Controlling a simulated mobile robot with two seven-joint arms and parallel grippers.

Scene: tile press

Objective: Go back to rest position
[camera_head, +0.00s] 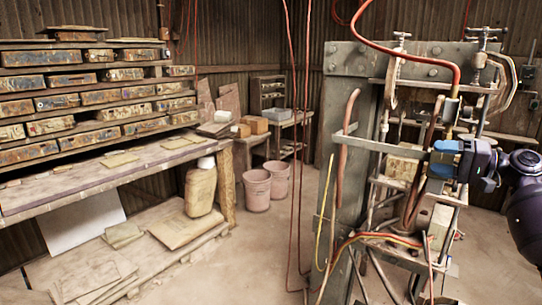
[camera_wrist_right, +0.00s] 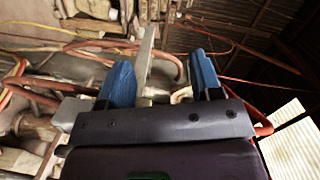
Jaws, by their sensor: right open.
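My right gripper (camera_head: 436,160) comes in from the right of the head view and sits at the front of the tile press (camera_head: 345,120). Its blue fingers are spread apart; they also show in the right wrist view (camera_wrist_right: 162,66). A flat grey metal bar (camera_head: 392,147) of the press runs from the left up to the fingers. In the right wrist view this bar (camera_wrist_right: 146,45) stands between the two fingers, closer to the left one. I cannot tell whether a finger touches it. My left gripper is in neither view.
Red hoses (camera_head: 405,52) and cables hang around the press close to my right arm. A rack of tile moulds (camera_head: 85,78) and a workbench (camera_head: 100,176) stand at the left. Two pinkish buckets (camera_head: 257,190) stand behind. The floor (camera_head: 240,260) between bench and press is clear.

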